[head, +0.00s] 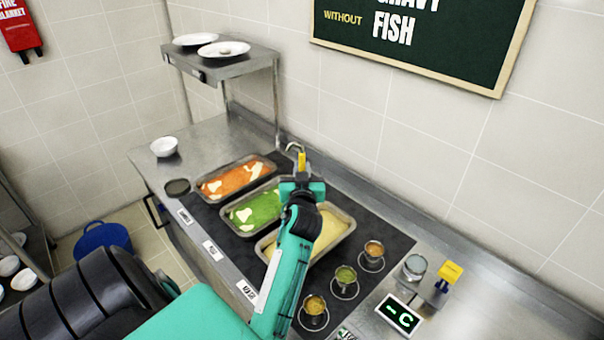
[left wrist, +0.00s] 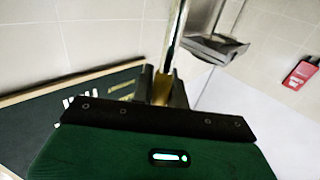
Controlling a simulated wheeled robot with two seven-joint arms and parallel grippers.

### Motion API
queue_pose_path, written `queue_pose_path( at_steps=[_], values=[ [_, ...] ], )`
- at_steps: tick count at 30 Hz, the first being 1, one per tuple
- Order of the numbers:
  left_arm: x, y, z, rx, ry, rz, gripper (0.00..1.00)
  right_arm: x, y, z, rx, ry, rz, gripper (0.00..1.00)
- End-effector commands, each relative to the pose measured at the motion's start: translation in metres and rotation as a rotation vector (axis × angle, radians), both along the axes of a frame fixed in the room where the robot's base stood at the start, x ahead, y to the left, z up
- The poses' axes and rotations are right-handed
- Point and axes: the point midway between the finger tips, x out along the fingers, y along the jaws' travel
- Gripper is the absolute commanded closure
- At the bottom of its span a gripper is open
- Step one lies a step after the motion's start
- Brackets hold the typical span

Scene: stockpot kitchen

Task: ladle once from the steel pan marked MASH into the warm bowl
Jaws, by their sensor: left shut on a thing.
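My left gripper (head: 300,178) is shut on the yellow-handled ladle (head: 302,160), over the far part of the pans. The ladle's hooked top shows above the jaws; its bowl is hidden. In the left wrist view the gripper (left wrist: 162,92) holds the handle, and a metal shaft (left wrist: 177,40) runs up from it. Three steel pans sit in the dark counter: orange food (head: 232,180), green food (head: 262,208) and pale yellow food (head: 330,232), the last partly behind my arm. Their front labels are too small to read surely. A white bowl (head: 164,146) stands on the steel counter at left.
A raised steel shelf (head: 225,68) with white plates stands behind the pans. Small sauce pots (head: 345,275) sit right of them, near a digital display (head: 398,315). A dark disc (head: 178,187) lies near the bowl. A blue bucket (head: 102,238) is on the floor.

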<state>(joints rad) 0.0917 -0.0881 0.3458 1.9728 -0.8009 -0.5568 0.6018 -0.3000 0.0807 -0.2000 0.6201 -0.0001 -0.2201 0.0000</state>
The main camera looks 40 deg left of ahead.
Motion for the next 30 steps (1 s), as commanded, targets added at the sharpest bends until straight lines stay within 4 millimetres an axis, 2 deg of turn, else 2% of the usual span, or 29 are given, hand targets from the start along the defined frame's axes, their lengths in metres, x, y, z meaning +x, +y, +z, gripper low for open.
queue_pose_path(
  at_steps=[8, 30],
  values=[
    [0.0, 0.0, -0.012, 0.0, 0.001, 0.001, 1.0, 0.0, 0.001, -0.011, 0.001, 0.0, -0.001, 1.0],
    [0.0, 0.0, -0.083, -0.002, -0.001, 0.001, 1.0, 0.0, 0.001, -0.073, 0.001, 0.0, 0.0, 1.0]
  ],
)
